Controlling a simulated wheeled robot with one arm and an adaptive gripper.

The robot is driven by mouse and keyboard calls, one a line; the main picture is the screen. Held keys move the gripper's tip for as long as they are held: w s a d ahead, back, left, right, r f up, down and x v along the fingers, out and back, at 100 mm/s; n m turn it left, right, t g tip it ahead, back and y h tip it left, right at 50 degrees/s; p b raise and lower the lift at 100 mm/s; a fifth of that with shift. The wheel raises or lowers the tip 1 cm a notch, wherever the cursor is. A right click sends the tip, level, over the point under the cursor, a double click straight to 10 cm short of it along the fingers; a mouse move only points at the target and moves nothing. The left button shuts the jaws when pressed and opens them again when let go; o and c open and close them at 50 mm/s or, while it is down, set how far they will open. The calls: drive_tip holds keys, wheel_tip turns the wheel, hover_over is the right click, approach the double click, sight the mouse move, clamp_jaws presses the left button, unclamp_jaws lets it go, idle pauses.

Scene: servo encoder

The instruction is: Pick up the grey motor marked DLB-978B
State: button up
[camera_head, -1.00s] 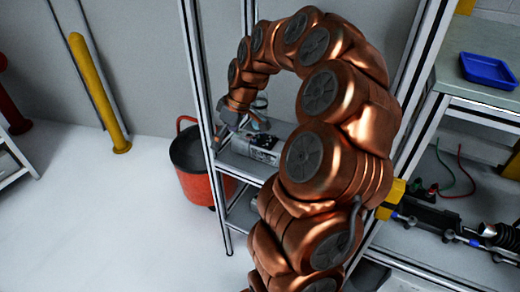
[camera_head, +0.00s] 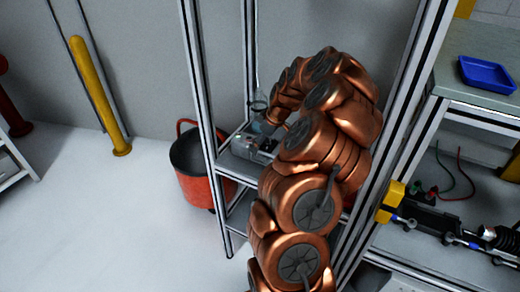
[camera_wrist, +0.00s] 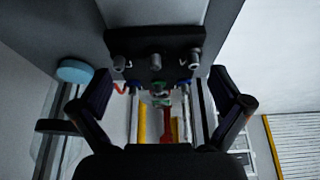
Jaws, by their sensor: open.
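The grey motor (camera_head: 243,149) lies on the upper shelf of the metal rack in the head view, partly covered by my arm. Its marking is not readable. In the wrist view a grey body with a black end (camera_wrist: 155,48) bearing several round connectors fills the top middle; it appears to be the motor. My gripper (camera_wrist: 162,76) is open, one finger on each side of the picture, with the black end between and beyond the fingertips. I cannot tell whether the fingers touch it. In the head view the gripper is mostly hidden by my arm.
Rack posts (camera_head: 203,110) stand close on both sides of my arm. A light blue round object (camera_wrist: 76,70) is left of the fingers. A red bucket (camera_head: 196,180) stands on the floor left of the rack. A blue tray (camera_head: 487,73) sits on the bench at right.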

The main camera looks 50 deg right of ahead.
drive_tip(key=shift+p+x, duration=0.75)
drive_tip(key=shift+x, duration=1.35)
drive_tip(key=shift+d, duration=0.1)
drive_tip(key=shift+c, duration=0.2)
drive_tip(key=c, duration=1.8)
